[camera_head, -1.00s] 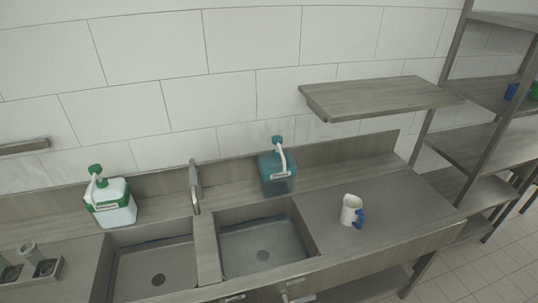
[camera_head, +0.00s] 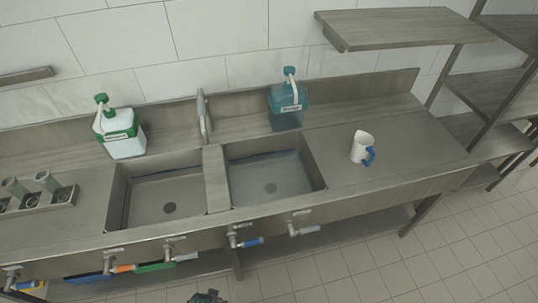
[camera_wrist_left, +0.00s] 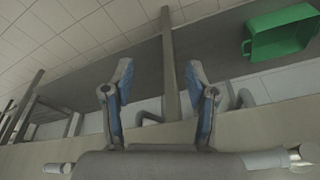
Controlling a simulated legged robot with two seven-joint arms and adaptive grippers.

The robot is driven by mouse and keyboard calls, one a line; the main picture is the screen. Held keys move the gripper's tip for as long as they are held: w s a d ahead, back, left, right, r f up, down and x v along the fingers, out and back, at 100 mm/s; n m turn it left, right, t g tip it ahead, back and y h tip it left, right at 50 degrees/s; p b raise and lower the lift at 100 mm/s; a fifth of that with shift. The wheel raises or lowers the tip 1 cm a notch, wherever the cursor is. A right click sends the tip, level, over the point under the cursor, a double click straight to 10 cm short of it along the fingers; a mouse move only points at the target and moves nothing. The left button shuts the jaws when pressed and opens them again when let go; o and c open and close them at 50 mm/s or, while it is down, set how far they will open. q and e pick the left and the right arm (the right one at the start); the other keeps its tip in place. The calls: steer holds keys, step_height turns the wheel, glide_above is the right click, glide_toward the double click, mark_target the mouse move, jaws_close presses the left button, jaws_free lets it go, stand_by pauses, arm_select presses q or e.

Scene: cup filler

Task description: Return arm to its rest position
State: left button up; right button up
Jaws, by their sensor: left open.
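My left gripper (camera_wrist_left: 159,68) is open and empty in the left wrist view, its two blue-grey fingers spread apart. A small dark piece of my own hardware shows at the bottom edge of the head view; I cannot tell which part it is. My right gripper is not in view.
The steel counter (camera_head: 400,140) has two sinks, with a green-white canister (camera_head: 120,135) and a teal canister (camera_head: 288,105) behind. Taps with coloured handles line its front. A shelf (camera_head: 400,27) hangs above. A green box (camera_wrist_left: 290,35) shows in the wrist view.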

arm_select(q)
steer(key=s+f+b, duration=0.2)
steer(key=s+f, duration=0.3)
steer(key=f, duration=0.5)
steer(key=s+a+f+g+b, duration=0.1)
steer(key=s+f+b, duration=0.1)
steer(key=s+f, duration=0.4)
steer(key=s+a+f+b, duration=0.1)
steer(key=s+f, duration=0.4)
steer(key=f, duration=1.1)
steer(key=shift+s+a+g+b, duration=0.25)
steer(key=shift+s+g+b, duration=0.05)
steer(key=shift+b, duration=0.35)
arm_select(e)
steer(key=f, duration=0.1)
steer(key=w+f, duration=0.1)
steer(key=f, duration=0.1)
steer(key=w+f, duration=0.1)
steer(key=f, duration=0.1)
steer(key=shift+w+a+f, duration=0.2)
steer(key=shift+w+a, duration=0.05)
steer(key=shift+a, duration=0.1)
